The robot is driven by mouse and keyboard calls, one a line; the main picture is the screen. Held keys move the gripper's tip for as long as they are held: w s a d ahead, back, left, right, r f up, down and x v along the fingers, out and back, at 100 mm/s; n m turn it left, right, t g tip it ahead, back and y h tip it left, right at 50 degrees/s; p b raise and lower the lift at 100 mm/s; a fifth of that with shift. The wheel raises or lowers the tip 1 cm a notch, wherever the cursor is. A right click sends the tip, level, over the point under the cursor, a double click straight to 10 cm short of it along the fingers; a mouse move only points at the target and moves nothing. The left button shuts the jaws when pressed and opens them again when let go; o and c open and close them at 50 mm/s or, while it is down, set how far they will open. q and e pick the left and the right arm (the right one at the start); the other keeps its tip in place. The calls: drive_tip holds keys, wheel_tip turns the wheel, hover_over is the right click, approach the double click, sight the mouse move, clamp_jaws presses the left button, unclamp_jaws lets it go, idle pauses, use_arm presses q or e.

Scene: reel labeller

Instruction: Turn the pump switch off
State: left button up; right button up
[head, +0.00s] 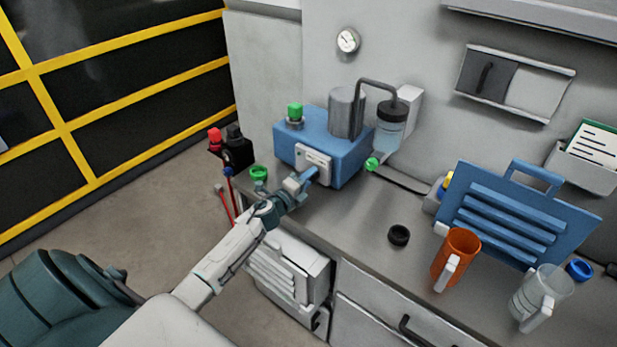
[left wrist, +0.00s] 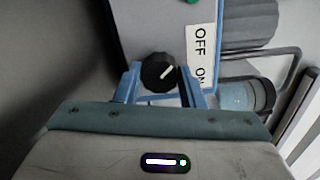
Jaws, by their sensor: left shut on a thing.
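The blue pump unit (head: 345,155) stands on the grey counter with a white label plate (head: 313,158) on its front. In the left wrist view, its black round switch knob (left wrist: 158,73) sits beside the label (left wrist: 201,50) reading OFF and ON. The knob's white pointer line slants up and right, toward the OFF side. My left gripper (head: 312,178) is at the front of the pump unit, its blue fingers on both sides of the knob, shut on it. In the head view the gripper hides the knob. My right gripper is not in view.
A bottle (head: 390,125) with a bent tube stands at the unit's right. A black ring (head: 399,235), an orange mug (head: 455,257), a clear jug (head: 541,293) and a blue slotted rack (head: 510,220) are farther right. A green-topped item (head: 259,174) is left of the gripper.

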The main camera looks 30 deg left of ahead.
use_arm(q)
drive_tip(key=shift+n, duration=0.3)
drive_tip(key=o, duration=1)
drive_tip(key=s+b, duration=0.1)
drive_tip(key=s, duration=0.1)
drive_tip(key=s+b, duration=0.1)
drive_tip(key=s, duration=0.1)
drive_tip(key=s+b, duration=0.1)
drive_tip(key=s, duration=0.1)
drive_tip(key=shift+s+a+f, duration=0.2)
drive_tip(key=shift+a+f, duration=0.1)
drive_tip(key=shift+f, duration=0.1)
drive_tip(key=s+b, duration=0.3)
drive_tip(key=shift+a+r, duration=0.1)
drive_tip(key=shift+a, duration=0.05)
drive_tip(key=shift+s+r+b, duration=0.1)
drive_tip(key=shift+s+b, duration=0.35)
drive_tip(key=shift+b, duration=0.1)
drive_tip(key=shift+s+r, duration=0.15)
drive_tip(key=shift+s, duration=0.1)
